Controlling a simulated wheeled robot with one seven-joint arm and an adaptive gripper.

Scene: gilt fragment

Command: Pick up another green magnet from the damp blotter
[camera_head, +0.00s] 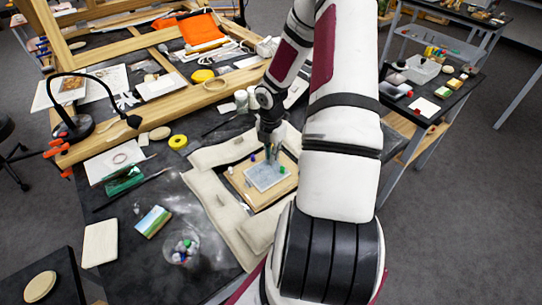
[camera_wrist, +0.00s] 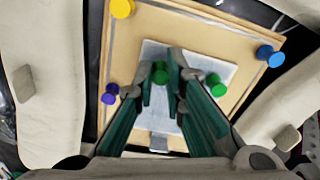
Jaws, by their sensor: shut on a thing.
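The damp blotter (camera_wrist: 195,62) is a pale grey-blue sheet on a wooden board; it also shows in the head view (camera_head: 263,178). In the wrist view, my gripper (camera_wrist: 160,74) has its fingers closed around a green magnet (camera_wrist: 160,71) over the blotter. Whether this magnet touches the sheet is unclear. A second green magnet (camera_wrist: 216,85) stands on the blotter just right of the right finger, and shows in the head view (camera_head: 282,170). In the head view, my gripper (camera_head: 272,155) points down at the blotter's far part and the held magnet is hard to make out.
On the board around the blotter are a yellow magnet (camera_wrist: 122,8), a blue magnet (camera_wrist: 268,55) and a purple magnet (camera_wrist: 110,94). Beige padded cushions (camera_head: 208,193) surround the board. A clear bowl (camera_head: 182,250) with several coloured magnets stands at the front left.

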